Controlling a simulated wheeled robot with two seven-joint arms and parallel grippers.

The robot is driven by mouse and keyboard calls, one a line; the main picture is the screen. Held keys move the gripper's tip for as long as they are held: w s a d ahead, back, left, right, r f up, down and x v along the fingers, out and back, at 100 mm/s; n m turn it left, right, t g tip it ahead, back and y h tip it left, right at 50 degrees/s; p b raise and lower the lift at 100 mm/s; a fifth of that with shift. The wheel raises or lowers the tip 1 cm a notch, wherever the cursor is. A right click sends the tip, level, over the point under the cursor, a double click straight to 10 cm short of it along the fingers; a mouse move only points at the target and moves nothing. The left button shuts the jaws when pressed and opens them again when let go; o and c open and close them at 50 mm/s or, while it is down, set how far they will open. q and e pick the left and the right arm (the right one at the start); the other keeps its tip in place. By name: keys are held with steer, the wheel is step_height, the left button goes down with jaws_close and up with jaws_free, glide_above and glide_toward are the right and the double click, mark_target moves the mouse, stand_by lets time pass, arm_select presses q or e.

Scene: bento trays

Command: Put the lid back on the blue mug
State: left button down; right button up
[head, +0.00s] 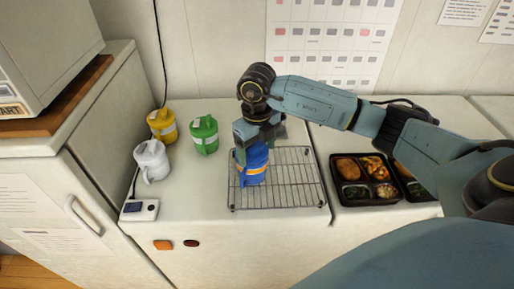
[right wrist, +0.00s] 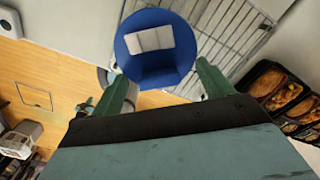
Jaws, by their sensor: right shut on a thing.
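The blue mug (head: 254,177), with an orange band and a light patch, stands upright on the wire rack in the head view. My right gripper (head: 256,141) is directly above it, pointing down. It is shut on the blue lid (head: 251,155), which is over the mug's top. In the right wrist view the lid (right wrist: 155,58) shows as a round blue top with a pale rectangle, between the fingers (right wrist: 168,82). The fingers hide part of the lid, and I cannot tell whether it rests on the rim or hovers just above. My left gripper is not in view.
The wire rack (head: 304,185) is otherwise empty. Lidded yellow (head: 162,125), green (head: 204,135) and white (head: 152,161) mugs stand to the left, near a small device (head: 140,210). A black bento tray (head: 347,192) with food lies to the right, under my right arm.

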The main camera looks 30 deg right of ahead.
steer(key=o, duration=1)
steer(key=shift+r, duration=0.1)
steer(key=shift+r+p, duration=2.45)
steer(key=shift+r, duration=1)
jaws_close()
